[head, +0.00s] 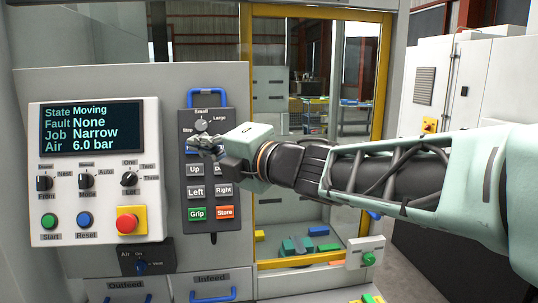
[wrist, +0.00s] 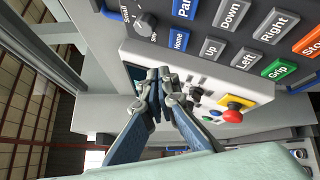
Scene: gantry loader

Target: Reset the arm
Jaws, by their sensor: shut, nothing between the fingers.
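My gripper (head: 203,143) is shut and empty in front of the upper left of the dark pendant (head: 212,236), just below its step knob (head: 203,125). It hides part of the blue buttons there; contact cannot be told. In the wrist view my fingers (wrist: 157,78) are together, and the blue Home button (wrist: 178,40) and Park button (wrist: 184,8) show beyond them. The white control panel (head: 95,165) is to the left, with a blue Reset button (head: 86,221) and a green Start button (head: 50,221). Its screen (head: 92,127) reads State Moving, Fault None, Job Narrow, Air 6.0 bar.
A red stop button (head: 127,222) on a yellow base sticks out of the panel. An air switch box (head: 147,256) is below. A yellow-framed window (head: 381,75) stands to the right, with coloured blocks (head: 318,231) behind it. My arm crosses in front of it.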

